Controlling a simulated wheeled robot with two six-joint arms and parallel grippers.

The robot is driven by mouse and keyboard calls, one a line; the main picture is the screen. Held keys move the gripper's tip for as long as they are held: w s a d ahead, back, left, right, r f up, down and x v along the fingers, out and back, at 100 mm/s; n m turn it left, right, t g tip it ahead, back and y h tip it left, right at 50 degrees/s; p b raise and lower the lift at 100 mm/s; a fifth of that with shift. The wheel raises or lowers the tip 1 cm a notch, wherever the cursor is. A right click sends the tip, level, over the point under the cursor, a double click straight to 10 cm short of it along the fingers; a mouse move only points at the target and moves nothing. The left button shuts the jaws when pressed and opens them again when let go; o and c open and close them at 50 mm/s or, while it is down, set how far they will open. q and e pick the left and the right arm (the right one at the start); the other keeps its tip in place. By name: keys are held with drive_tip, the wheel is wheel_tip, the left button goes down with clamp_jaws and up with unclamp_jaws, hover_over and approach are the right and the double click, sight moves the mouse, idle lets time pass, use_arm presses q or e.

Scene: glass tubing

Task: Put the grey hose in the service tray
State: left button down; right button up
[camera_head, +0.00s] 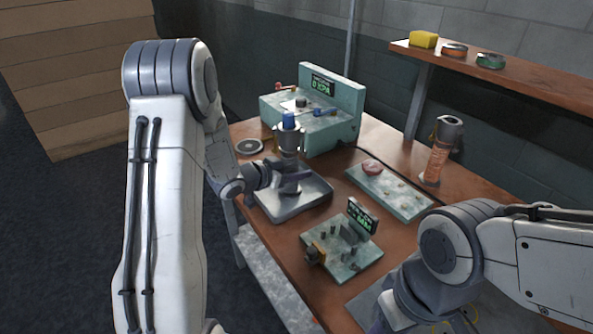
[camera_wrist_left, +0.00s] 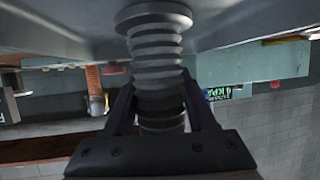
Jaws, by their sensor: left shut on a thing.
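A shallow grey metal tray (camera_head: 312,197), which looks like the service tray, lies on the near left of the bench. My left gripper (camera_head: 288,181) is over it. In the left wrist view my left gripper (camera_wrist_left: 160,104) is shut around the ribbed grey hose (camera_wrist_left: 157,55). The hose's wide flanged end is close to a grey surface at the top of that picture; I cannot tell whether they touch. In the head view the hose is partly hidden by the gripper. My right arm comes in from the right; its gripper is out of view.
A teal machine (camera_head: 345,118) with a display stands behind the tray. A teal plate (camera_head: 405,203) and a small teal fixture (camera_head: 345,262) lie to the right. A shelf (camera_head: 520,82) runs along the wall.

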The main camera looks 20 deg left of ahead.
use_arm(q)
drive_tip(key=shift+f, duration=0.1)
drive_tip(key=shift+c, duration=1)
unclamp_jaws()
drive_tip(key=shift+r, duration=0.3)
drive_tip(key=v, duration=1.2)
drive_tip(key=shift+f, duration=0.2)
